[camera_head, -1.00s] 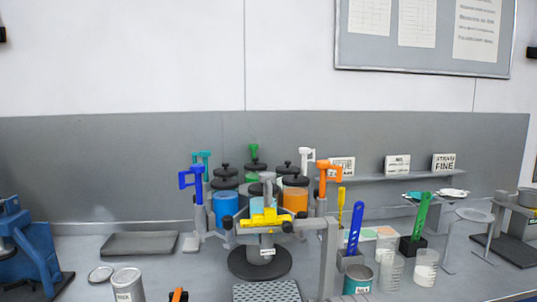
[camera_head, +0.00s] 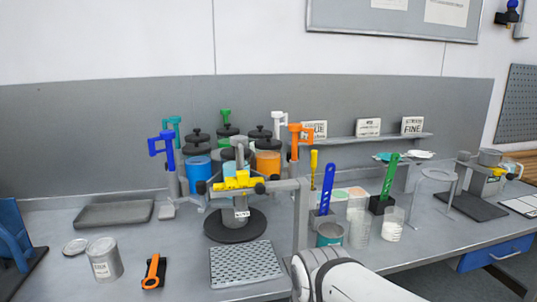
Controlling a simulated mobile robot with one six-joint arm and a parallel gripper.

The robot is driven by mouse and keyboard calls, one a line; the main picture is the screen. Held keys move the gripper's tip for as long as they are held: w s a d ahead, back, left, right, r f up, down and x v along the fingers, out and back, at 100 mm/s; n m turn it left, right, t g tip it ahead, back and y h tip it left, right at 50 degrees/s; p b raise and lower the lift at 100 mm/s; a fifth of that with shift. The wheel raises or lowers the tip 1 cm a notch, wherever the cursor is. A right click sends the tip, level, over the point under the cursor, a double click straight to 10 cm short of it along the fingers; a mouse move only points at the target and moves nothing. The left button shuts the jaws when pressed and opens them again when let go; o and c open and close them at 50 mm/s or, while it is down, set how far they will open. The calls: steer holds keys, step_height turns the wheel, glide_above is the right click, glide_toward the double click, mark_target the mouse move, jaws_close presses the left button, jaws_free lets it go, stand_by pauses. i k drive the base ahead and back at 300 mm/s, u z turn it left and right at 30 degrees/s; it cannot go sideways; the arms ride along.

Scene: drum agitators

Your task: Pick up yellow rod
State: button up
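A slim yellow rod (camera_head: 314,166) stands upright near the middle of the bench, behind the blue paddle (camera_head: 326,188). Its lower end is hidden, so I cannot tell what it stands in. A second yellow piece, a short horizontal one (camera_head: 236,180), sits on the grey stand in front of the coloured drums. My gripper is not in view; only a white, rounded part of my arm shows at the bottom edge, right of centre.
A grey post (camera_head: 300,225) with a side arm rises in front of the drums (camera_head: 267,162). The teal tin (camera_head: 329,234), clear beakers (camera_head: 393,224) and green paddle (camera_head: 389,178) crowd the right of the rod. A perforated plate (camera_head: 245,264) lies in front.

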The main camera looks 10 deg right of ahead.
mark_target(314, 153)
steer(key=k, duration=0.45)
steer(key=z, duration=0.65)
steer(key=i, duration=1.6)
steer(key=u, duration=0.3)
